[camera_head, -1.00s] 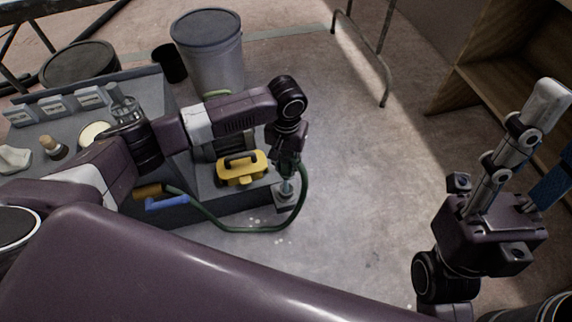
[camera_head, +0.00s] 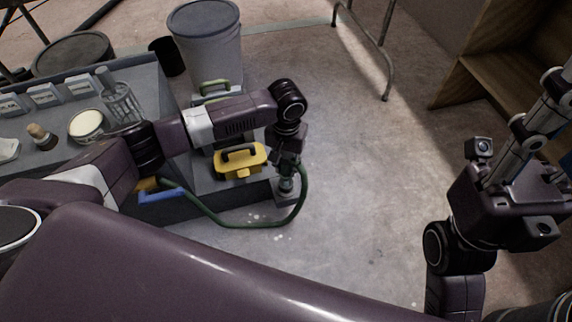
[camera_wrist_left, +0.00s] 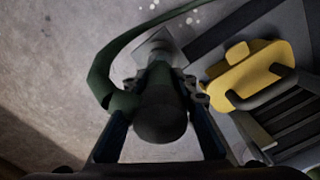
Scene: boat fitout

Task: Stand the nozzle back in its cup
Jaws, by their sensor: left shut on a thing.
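My left gripper (camera_head: 286,168) points down at the bench's near right corner and is shut on the nozzle. The nozzle (camera_wrist_left: 160,115) shows in the left wrist view as a dark cylinder between the two fingers, with the green hose (camera_head: 303,205) running from it. The cup (camera_head: 288,196), a small grey holder with a square base, is directly below the gripper. The nozzle's lower end is at or just over the cup; I cannot tell whether it is inside. My right gripper (camera_head: 545,115) is at the right edge, partly cut off, far from the nozzle.
The hose loops in front of the bench. A blue-handled tool (camera_head: 162,196) is at the bench edge. A grey bin (camera_head: 207,45) stands behind.

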